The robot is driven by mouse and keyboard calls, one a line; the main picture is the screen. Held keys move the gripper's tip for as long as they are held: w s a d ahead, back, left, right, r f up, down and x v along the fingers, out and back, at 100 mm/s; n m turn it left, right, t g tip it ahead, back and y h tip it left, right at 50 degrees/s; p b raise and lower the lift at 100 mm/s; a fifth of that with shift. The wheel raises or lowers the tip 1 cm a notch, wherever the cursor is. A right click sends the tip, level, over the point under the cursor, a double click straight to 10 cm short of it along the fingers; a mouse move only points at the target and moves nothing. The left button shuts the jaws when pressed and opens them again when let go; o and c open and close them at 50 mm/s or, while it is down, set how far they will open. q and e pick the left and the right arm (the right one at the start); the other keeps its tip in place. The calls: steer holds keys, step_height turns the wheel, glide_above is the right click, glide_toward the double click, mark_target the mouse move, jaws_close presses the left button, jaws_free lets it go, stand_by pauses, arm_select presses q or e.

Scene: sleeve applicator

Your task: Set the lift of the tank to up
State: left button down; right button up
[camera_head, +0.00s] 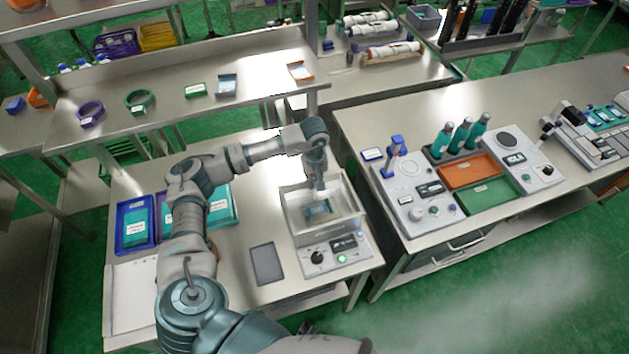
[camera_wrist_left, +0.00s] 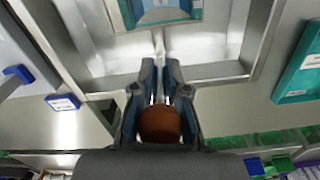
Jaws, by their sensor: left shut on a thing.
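The tank (camera_head: 290,212) is a pale open metal basin behind a small control panel (camera_head: 332,247) with a black knob (camera_head: 317,257) and a green button (camera_head: 341,259). A teal packet (camera_head: 319,209) lies low inside it, and its edge shows in the left wrist view (camera_wrist_left: 165,17). My left gripper (camera_head: 319,187) reaches down at the tank from above. In the left wrist view its fingers (camera_wrist_left: 160,78) close on a thin metal upright of the lift (camera_wrist_left: 158,50) by the tank's wall. A brown round shape sits between the finger bases. My right gripper is out of view.
Left of the tank lie a dark flat pad (camera_head: 266,264) and blue and teal trays (camera_head: 136,222). A shelf (camera_head: 160,75) with rings and small boxes runs behind. Another bench (camera_head: 440,110) with devices, teal bottles and trays stands at right.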

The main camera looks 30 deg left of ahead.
arm_select(q)
step_height(320, 180, up, 7)
steer(key=shift+f+p, duration=0.1)
steer(key=shift+p, duration=0.65)
steer(key=c, duration=1.2)
jaws_free()
steer(key=shift+w, duration=0.1)
step_height(320, 180, up, 12)
steer(key=shift+a+f, duration=0.1)
